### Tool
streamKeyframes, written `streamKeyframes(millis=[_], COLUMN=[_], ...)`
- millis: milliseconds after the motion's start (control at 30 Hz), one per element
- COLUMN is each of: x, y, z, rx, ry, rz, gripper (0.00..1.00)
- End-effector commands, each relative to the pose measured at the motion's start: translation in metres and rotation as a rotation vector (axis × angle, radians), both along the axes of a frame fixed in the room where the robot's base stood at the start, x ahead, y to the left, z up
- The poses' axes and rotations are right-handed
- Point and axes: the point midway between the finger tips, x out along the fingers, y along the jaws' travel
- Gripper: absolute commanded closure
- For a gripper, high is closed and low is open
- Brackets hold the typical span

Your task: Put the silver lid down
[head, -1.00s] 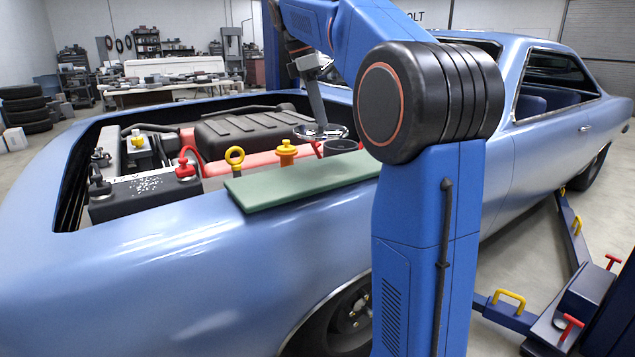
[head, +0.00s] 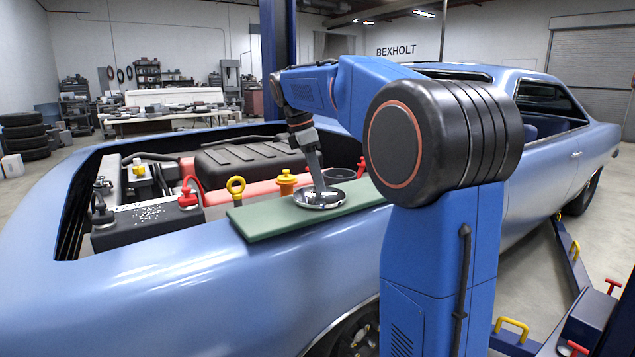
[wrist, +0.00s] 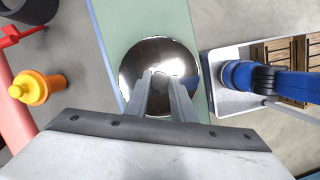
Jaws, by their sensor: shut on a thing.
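The silver lid (head: 319,198) is a round, shiny disc over the green mat (head: 268,224) on the car's fender. My gripper (head: 320,190) is shut on the middle of the lid from above. In the wrist view the lid (wrist: 160,58) shows below my gripper (wrist: 160,82), with the green mat (wrist: 115,22) around it. The lid looks level and at or very close to the mat; I cannot tell whether it touches.
A yellow cap (head: 286,182), a yellow ring handle (head: 236,187) and a dark open cup (wrist: 33,8) are beside the mat in the engine bay. A black battery (head: 140,225) is further left. The mat's left part is bare.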

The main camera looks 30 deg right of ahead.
Motion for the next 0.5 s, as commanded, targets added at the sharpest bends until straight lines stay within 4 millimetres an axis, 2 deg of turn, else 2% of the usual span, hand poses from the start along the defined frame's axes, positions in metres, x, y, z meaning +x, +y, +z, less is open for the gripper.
streamKeyframes(millis=[400,433,500], x=[-0.0002,-0.0002,-0.0001], y=[0.0000,0.0001,0.0000], z=[-0.0076,-0.0079,-0.0077], rx=[0.000,0.000,0.000], ry=[0.000,0.000,0.000], rz=[0.000,0.000,0.000], gripper=[1.00,0.75,0.59])
